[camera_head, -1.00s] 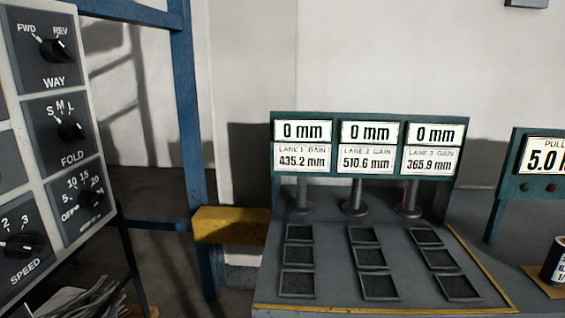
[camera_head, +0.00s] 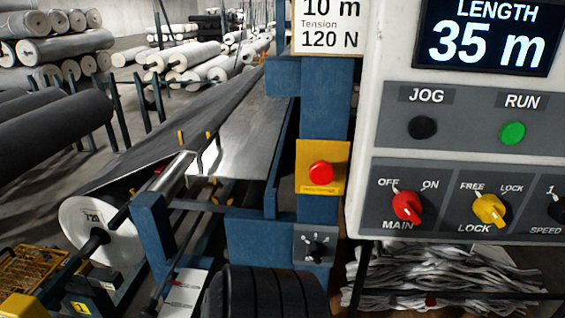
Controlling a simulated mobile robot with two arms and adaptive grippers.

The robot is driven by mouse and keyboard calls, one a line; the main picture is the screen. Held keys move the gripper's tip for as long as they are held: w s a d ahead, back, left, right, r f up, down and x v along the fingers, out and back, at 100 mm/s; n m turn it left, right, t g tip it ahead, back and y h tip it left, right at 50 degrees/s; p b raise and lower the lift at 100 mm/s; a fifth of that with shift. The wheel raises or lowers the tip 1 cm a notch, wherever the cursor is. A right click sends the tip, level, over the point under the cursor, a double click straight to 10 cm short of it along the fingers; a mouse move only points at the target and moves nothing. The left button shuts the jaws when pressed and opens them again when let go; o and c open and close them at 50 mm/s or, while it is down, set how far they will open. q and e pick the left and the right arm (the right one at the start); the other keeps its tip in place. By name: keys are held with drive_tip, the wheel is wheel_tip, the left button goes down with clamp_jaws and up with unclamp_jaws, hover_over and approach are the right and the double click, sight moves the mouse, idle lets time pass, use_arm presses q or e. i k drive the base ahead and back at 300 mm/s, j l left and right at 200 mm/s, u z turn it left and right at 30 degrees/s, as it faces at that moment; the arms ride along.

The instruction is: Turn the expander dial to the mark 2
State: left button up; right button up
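A small dark dial (camera_head: 317,248) on a grey plate with pale marks is fixed to the blue machine frame, low in the middle of the head view. It could be the expander dial, but its marks and pointer are too small to read. Neither of my grippers shows in the head view.
A control panel (camera_head: 450,150) at the right carries a red MAIN knob (camera_head: 407,206), a yellow LOCK knob (camera_head: 489,210) and a green RUN button (camera_head: 513,133). A red stop button (camera_head: 321,173) sits on the blue post. A black ribbed cylinder (camera_head: 265,292) stands below the dial.

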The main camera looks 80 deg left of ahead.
sight(314, 249)
drive_tip(key=j+u, duration=0.1)
drive_tip(key=u, duration=0.4)
drive_tip(key=j+u, duration=0.1)
drive_tip(key=u, duration=0.4)
drive_tip(key=k+j+u, duration=0.1)
drive_tip(key=u, duration=0.4)
drive_tip(key=j+u, duration=0.1)
drive_tip(key=u, duration=0.4)
drive_tip(key=k+l+z, duration=0.1)
drive_tip(key=k+l, duration=0.15)
